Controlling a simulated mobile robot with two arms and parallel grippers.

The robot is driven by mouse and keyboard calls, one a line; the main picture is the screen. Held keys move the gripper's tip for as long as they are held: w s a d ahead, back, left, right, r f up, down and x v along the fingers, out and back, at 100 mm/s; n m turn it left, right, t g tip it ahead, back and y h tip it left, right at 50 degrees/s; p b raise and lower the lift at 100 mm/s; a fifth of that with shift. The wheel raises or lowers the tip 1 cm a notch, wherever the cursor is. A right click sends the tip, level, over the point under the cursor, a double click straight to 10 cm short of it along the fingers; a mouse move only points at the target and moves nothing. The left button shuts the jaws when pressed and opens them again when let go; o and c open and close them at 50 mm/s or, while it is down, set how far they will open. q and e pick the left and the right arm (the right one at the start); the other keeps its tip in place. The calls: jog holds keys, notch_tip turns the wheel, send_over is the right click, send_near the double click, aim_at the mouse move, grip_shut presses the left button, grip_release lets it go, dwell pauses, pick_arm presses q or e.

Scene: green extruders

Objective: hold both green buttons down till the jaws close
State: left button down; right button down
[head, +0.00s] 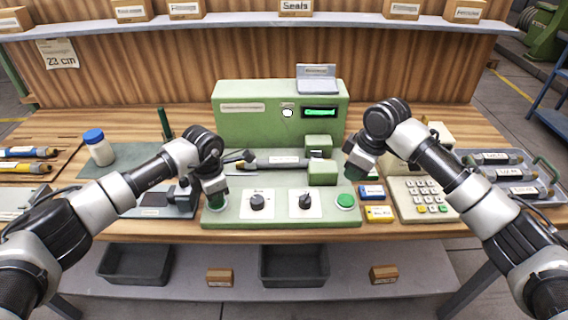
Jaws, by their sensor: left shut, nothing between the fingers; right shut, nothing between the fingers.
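The green machine (232,130) stands mid-bench with a lit green display (320,113). Its front panel has two dark knobs and a green button at each end. The right green button (345,201) is in plain view and uncovered. The left green button (216,204) is mostly hidden under my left gripper (215,194), which is shut and points down at it; I cannot tell if it is pressed. My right gripper (351,174) is shut, above and apart from the right button. Two green jaw blocks (322,173) sit right of a grey cylinder (275,160), with a gap between them.
A calculator-like keypad (422,200) and small blue and yellow boxes (379,213) lie right of the panel. A tray of labelled cylinders (510,175) is at far right. A white bottle with blue cap (98,148) stands at left. Dark bins (137,264) sit below.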

pick_arm(q)
notch_tip(320, 180, up, 8)
dwell(0.8)
pick_arm(e)
jog(key=shift+f, duration=0.1)
